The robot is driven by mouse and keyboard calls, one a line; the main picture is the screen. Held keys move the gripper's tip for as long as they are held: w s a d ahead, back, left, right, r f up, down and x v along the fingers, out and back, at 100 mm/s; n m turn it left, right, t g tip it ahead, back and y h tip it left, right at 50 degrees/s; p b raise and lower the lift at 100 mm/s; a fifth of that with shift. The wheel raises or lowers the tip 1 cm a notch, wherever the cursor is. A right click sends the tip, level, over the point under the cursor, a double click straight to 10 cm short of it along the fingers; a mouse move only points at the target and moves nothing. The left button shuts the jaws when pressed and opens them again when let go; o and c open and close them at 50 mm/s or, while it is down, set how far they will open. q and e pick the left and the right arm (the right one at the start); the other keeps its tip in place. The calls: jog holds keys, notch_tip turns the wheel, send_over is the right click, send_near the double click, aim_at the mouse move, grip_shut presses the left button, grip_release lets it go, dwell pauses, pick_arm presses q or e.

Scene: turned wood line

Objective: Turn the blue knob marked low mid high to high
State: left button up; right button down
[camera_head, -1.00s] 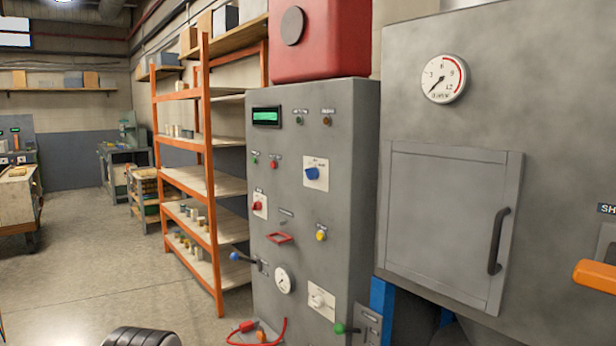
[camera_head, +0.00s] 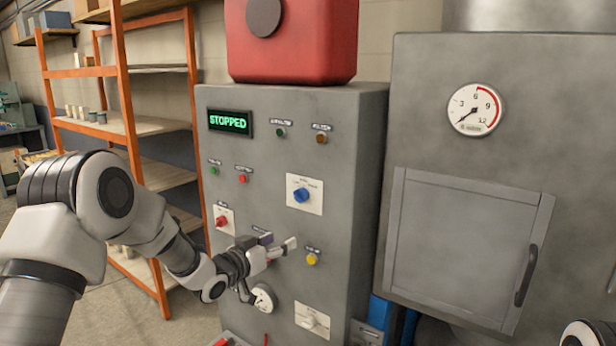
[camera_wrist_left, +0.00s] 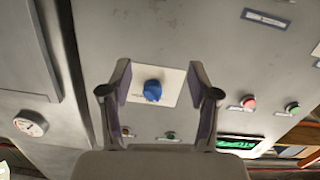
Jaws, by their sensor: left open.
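The blue knob (camera_head: 301,195) sits on a white plate (camera_head: 304,208) on the front of the grey control cabinet. The plate's lettering is too small to read, and I cannot tell the knob's setting. My left gripper (camera_head: 270,258) is open and empty, in front of the cabinet and below the knob in the head view. In the left wrist view, the blue knob (camera_wrist_left: 152,90) shows between the two spread fingers, apart from them. My right gripper is not in view.
The display (camera_head: 230,123) reads STOPPED. A grey oven-like cabinet (camera_head: 470,250) stands right; an orange shelf (camera_head: 128,125) stands left.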

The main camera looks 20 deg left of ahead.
pick_arm(q)
jog(key=t+p, duration=0.1)
send_near(296, 198)
notch_tip(296, 198, down, 2)
jog(key=w, duration=0.2)
notch_tip(296, 198, up, 3)
jog(key=d, duration=0.1)
jog(key=p+x, duration=0.1)
jog(key=x, duration=0.1)
jog(key=p+x, duration=0.1)
jog(key=x, duration=0.1)
jog(key=f+p+x, duration=0.1)
jog(key=x, duration=0.1)
jog(key=shift+w+a, duration=0.25)
jog(key=shift+w, duration=0.15)
jog(key=shift+w+d, duration=0.15)
jog(key=shift+w, duration=0.25)
jog(key=shift+w+d, duration=0.1)
jog(key=shift+d, duration=0.25)
jog(key=c, duration=1.1)
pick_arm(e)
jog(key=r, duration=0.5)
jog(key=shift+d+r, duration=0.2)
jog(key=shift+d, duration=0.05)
